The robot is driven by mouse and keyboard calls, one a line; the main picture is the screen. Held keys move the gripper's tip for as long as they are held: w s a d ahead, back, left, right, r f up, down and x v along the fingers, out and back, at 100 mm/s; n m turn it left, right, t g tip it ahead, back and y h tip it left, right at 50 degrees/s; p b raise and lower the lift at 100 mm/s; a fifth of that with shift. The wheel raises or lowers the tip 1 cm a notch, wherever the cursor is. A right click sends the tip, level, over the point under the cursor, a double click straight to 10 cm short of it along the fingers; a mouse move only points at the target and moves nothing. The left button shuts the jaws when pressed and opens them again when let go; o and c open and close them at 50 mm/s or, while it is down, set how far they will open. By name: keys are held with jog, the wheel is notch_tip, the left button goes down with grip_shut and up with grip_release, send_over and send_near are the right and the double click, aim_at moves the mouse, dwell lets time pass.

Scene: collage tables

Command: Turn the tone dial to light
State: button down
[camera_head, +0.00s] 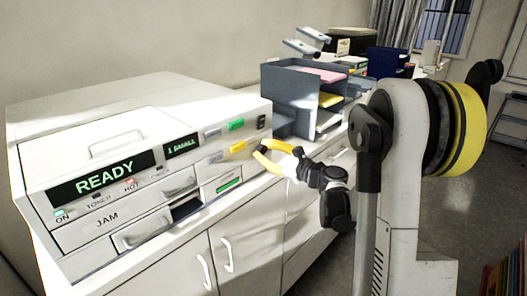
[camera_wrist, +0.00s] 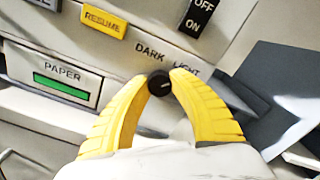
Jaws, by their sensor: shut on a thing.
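The tone dial (camera_wrist: 158,87) is a small round black knob on the copier's front panel, under the printed words DARK (camera_wrist: 149,51) on the left and LIGHT (camera_wrist: 186,70) on the right. A small pale mark shows on its face, but its exact direction is hard to read. My yellow gripper (camera_wrist: 159,84) is shut on the dial, with one fingertip on each side of it. In the head view, my gripper (camera_head: 264,156) is at the right end of the copier front, and the dial is hidden there.
A yellow RESUME button (camera_wrist: 104,20), a black OFF/ON switch (camera_wrist: 201,17) and a PAPER drawer (camera_wrist: 66,83) are near the dial. A grey tray rack (camera_head: 290,95) stands just right of the copier. White cabinets (camera_head: 250,240) are below.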

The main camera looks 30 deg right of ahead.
jog(key=c, duration=1.1)
grip_release()
jog(key=v, duration=1.2)
